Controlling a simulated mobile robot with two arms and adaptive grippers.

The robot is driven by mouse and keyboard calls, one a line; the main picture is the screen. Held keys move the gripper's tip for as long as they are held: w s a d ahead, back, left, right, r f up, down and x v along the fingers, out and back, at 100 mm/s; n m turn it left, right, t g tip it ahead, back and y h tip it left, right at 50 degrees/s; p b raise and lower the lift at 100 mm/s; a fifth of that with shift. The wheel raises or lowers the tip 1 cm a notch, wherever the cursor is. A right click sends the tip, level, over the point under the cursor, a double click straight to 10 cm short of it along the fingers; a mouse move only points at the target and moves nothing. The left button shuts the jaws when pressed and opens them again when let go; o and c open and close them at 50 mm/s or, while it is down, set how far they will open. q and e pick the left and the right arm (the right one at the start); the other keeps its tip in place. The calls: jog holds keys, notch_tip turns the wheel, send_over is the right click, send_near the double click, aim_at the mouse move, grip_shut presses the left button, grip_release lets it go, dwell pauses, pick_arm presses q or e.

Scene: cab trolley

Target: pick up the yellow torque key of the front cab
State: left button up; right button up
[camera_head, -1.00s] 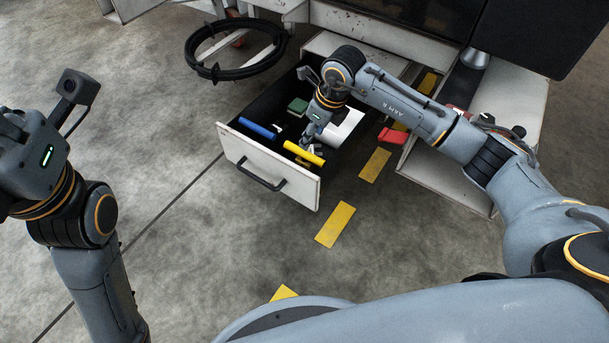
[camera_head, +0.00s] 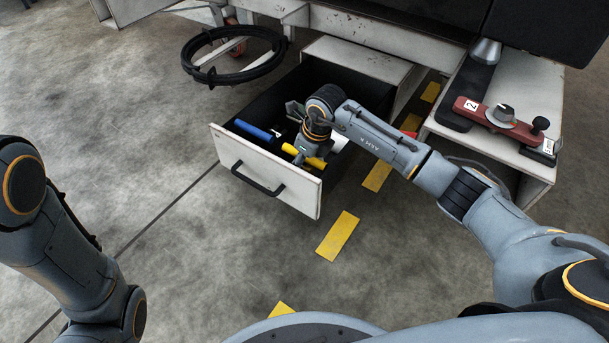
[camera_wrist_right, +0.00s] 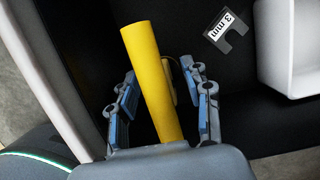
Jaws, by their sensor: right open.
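The yellow torque key (camera_head: 291,150) lies in the open drawer near its front panel, partly hidden by my right gripper in the head view. In the right wrist view, the key's yellow bar (camera_wrist_right: 150,75) runs lengthwise between the fingers of my right gripper (camera_wrist_right: 160,90). The fingers stand apart on both sides of it, with gaps showing. My right gripper (camera_head: 303,158) points down into the drawer over the key. My left arm shows at the left edge of the head view, but its gripper is out of frame.
The white-fronted drawer (camera_head: 262,172) is pulled out. A blue bar (camera_head: 253,129) lies left of the key. The right wrist view shows a grey "3 mm" plate (camera_wrist_right: 228,30) and a white tray (camera_wrist_right: 280,75). A red tool (camera_head: 495,113) lies on a white cabinet at the right.

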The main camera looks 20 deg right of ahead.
jog(key=shift+x, duration=0.85)
jog(key=shift+r, duration=0.1)
grip_shut()
